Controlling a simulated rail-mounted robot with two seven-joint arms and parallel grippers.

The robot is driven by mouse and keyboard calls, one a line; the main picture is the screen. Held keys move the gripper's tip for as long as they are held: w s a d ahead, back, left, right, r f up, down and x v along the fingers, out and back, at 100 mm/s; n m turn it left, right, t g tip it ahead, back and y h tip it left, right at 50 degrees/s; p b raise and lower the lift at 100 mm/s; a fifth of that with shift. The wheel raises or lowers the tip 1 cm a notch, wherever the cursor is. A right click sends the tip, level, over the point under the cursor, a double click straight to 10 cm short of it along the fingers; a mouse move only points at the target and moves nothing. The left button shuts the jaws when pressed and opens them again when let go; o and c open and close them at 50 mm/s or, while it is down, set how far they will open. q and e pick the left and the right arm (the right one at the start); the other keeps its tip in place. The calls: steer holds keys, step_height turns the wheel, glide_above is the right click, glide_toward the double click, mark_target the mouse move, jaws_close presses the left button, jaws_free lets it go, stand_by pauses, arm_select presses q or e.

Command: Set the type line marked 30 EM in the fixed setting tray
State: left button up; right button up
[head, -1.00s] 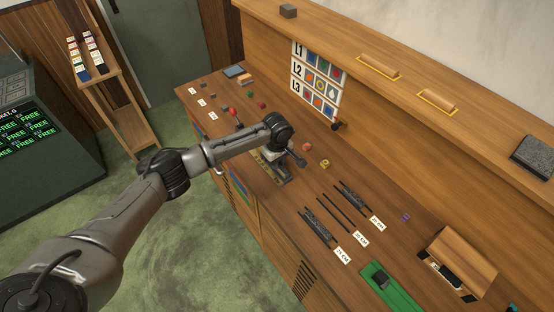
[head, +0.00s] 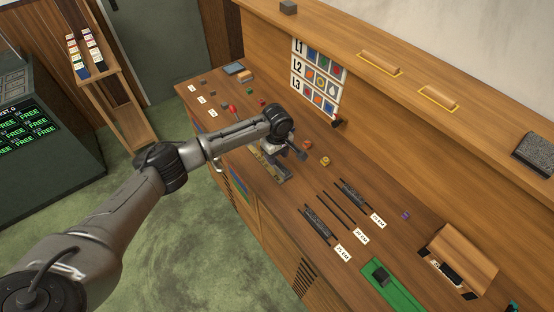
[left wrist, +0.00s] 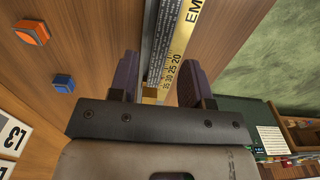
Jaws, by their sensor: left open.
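The setting tray (head: 267,168) lies on the bench under my left wrist, partly hidden by it. In the left wrist view its brass scale (left wrist: 178,45) reads EM with 20, 25, 30. A grey ridged strip (left wrist: 156,45) lies along the scale; I cannot tell whether it is type. My left gripper (left wrist: 160,85) is open, its fingers on either side of the tray; in the head view the gripper (head: 285,150) is mostly hidden. Dark type lines lie at a near place (head: 316,222) and a far place (head: 352,195); the middle place (head: 337,210) shows only thin dark bars.
A green mat (head: 405,297) with a dark block and a wooden box (head: 463,258) stand at the right of the bench. Small coloured blocks lie near the tray, including an orange one (left wrist: 32,32) and a blue one (left wrist: 63,83). A picture chart (head: 318,78) hangs behind.

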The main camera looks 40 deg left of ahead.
mark_target(277, 163)
arm_select(q)
step_height(277, 163, up, 11)
steer(key=p, duration=0.1)
stand_by(0.3)
stand_by(0.5)
